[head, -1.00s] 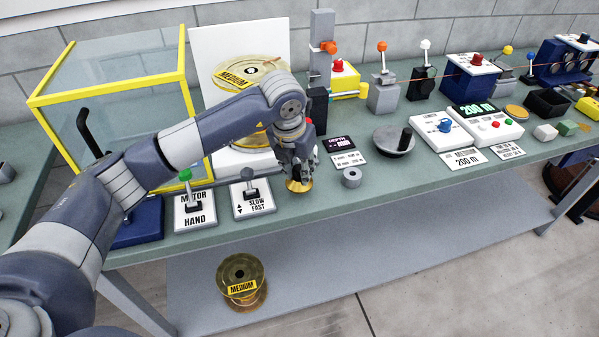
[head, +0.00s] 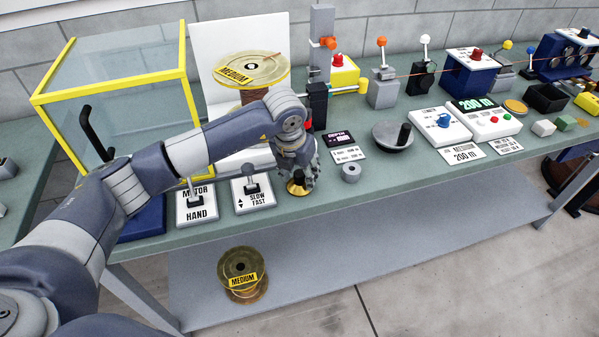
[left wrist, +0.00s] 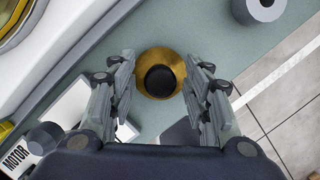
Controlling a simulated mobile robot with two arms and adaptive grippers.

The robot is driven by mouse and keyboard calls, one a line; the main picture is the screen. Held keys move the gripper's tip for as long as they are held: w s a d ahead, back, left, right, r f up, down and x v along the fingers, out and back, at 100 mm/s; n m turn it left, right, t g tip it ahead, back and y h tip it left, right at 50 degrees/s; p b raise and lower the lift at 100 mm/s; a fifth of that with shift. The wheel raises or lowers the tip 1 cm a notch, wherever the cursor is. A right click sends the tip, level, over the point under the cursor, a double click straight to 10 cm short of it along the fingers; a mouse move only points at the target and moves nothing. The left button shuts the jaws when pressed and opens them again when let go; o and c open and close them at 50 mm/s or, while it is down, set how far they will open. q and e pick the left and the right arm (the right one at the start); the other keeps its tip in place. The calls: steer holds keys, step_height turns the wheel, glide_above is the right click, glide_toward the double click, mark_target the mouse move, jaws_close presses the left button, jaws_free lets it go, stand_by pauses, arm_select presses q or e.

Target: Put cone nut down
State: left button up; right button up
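The cone nut (head: 297,188), a gold cone with a black knob on top, stands upright on the green bench near its front edge. In the left wrist view the cone nut (left wrist: 161,74) shows from above between the two spread fingers of my left gripper (left wrist: 165,78). My right gripper is in neither view.
A grey ring (head: 351,172) lies to the right of the nut. The SLOW/FAST lever plate (head: 253,197) is to its left. Behind my arm stands a MEDIUM spool (head: 250,70) before a white panel. Another spool (head: 243,273) sits on the lower shelf.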

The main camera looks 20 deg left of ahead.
mark_target(294, 194)
arm_select(q)
steer(key=shift+r, duration=0.15)
steer(key=b+v, duration=0.2)
steer(key=v, duration=1)
